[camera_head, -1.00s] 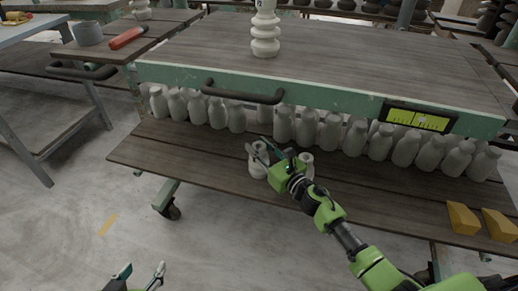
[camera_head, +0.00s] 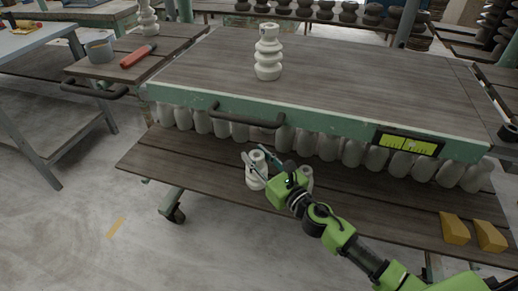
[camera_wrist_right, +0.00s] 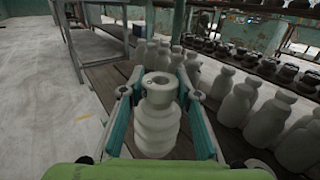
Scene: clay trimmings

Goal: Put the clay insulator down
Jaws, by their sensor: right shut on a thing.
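A pale grey ribbed clay insulator (camera_head: 255,176) is at the lower shelf of the cart, near its front edge. My right gripper (camera_head: 262,157) has its fingers on either side of it and is shut on it. In the right wrist view the insulator (camera_wrist_right: 157,128) stands upright between the two fingers of the gripper (camera_wrist_right: 160,93), its hollow top facing up. Whether its base touches the shelf cannot be told. My left gripper is out of view.
A second pale piece (camera_head: 306,177) stands just right of my gripper, partly hidden. A row of bottle-like clay pieces (camera_head: 328,147) stands behind on the lower shelf (camera_head: 190,166). A taller insulator (camera_head: 268,58) stands on the top deck. Yellow wedges (camera_head: 454,228) lie at the right.

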